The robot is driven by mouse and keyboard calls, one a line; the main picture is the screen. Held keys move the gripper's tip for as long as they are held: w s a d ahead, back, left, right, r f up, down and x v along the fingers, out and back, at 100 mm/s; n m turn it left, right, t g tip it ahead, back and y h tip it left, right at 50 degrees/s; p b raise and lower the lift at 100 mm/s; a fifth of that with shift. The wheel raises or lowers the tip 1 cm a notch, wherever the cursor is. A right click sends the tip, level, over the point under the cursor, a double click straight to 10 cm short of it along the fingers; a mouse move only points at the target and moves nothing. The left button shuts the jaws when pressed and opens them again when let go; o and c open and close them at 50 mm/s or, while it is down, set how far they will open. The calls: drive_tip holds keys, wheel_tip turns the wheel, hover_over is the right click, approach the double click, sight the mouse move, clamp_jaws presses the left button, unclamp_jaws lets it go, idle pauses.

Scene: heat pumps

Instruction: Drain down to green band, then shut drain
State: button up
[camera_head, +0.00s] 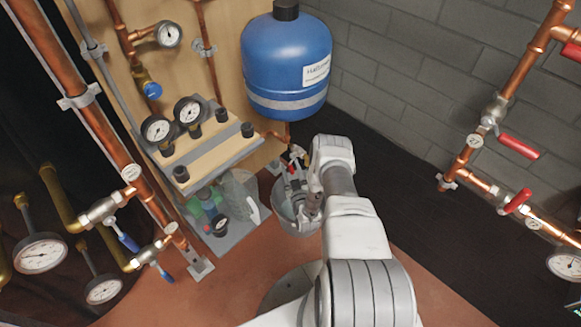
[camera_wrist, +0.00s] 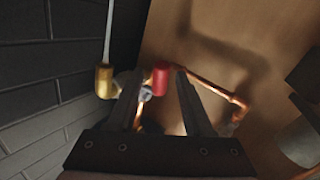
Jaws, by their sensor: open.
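My gripper (camera_head: 292,190) is open below the blue tank (camera_head: 287,60), over a grey bucket (camera_head: 290,224) on the floor. In the wrist view, a red cap or handle (camera_wrist: 160,78) appears between the tips of my open gripper (camera_wrist: 155,80), nearer the right finger. I cannot tell whether it touches. A brass fitting (camera_wrist: 104,80) with a thin grey line above it is just left of the fingers. Two dial gauges (camera_head: 157,129) (camera_head: 188,111) stand on the wooden panel; their needles and any green band are too small to read. My arm hides part of the drain area.
A copper pipe (camera_wrist: 215,85) runs along the wooden board right of the fingers. A dark brick wall (camera_wrist: 40,80) is close on the left there. Red-handled valves (camera_head: 519,146) line the right wall; blue-handled valves (camera_head: 128,242) and more gauges (camera_head: 40,253) are at left.

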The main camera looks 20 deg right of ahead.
drive_tip(key=shift+c, duration=0.2)
clamp_jaws()
drive_tip(key=shift+w+a+f+m+t, duration=0.1)
drive_tip(key=shift+w+f+m+t, duration=0.05)
drive_tip(key=shift+m+t, duration=0.2)
drive_tip(key=shift+w+m+t+h, duration=0.4)
drive_tip(key=shift+m+t, duration=0.15)
drive_tip(key=shift+t, duration=0.3)
